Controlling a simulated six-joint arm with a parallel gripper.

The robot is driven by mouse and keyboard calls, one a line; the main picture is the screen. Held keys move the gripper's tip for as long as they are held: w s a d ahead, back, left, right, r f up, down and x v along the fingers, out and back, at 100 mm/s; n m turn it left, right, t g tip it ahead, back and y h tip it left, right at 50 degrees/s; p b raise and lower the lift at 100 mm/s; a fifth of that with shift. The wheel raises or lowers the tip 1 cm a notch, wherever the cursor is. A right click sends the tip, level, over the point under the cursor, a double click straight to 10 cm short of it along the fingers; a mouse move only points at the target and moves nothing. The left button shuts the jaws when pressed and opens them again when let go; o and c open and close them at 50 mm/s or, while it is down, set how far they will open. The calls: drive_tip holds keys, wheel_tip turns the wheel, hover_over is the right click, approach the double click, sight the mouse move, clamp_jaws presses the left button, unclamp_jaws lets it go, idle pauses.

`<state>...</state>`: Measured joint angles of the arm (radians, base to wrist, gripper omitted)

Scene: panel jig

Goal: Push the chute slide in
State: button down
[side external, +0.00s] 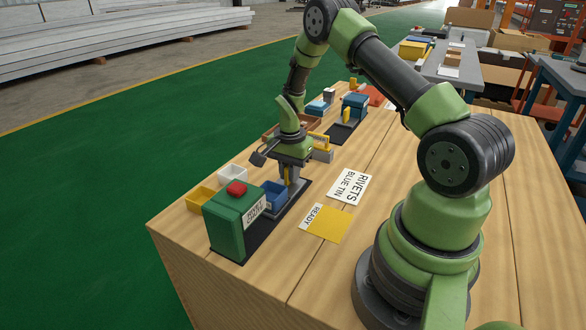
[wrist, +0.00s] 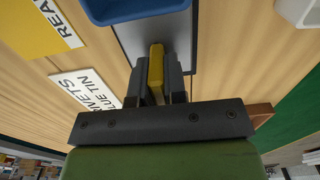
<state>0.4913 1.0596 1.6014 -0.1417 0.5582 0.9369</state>
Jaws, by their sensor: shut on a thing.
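My gripper (side external: 288,178) is shut on an upright yellow handle (side external: 287,174), low over the dark base strip (side external: 296,198) of the green station. In the wrist view the same handle (wrist: 156,68) stands between my two dark fingers (wrist: 158,88). I take it to be the chute slide's handle; the slide itself is not clearly visible. A blue bin (side external: 274,194) sits between my gripper and the green box (side external: 232,220), which has a red button on top. The bin also shows at the top of the wrist view (wrist: 135,8), apart from my fingers.
A "RIVETS BLUE TIN" card (side external: 349,187) and a yellow "READY" pad (side external: 328,224) lie on the wooden table. Farther back stands a blue station (side external: 355,105) with its own yellow handle.

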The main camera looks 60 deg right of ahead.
drive_tip(key=shift+a, duration=1.25)
drive_tip(key=c, duration=1.2)
unclamp_jaws()
drive_tip(key=shift+o, duration=0.2)
wheel_tip(320, 180, up, 10)
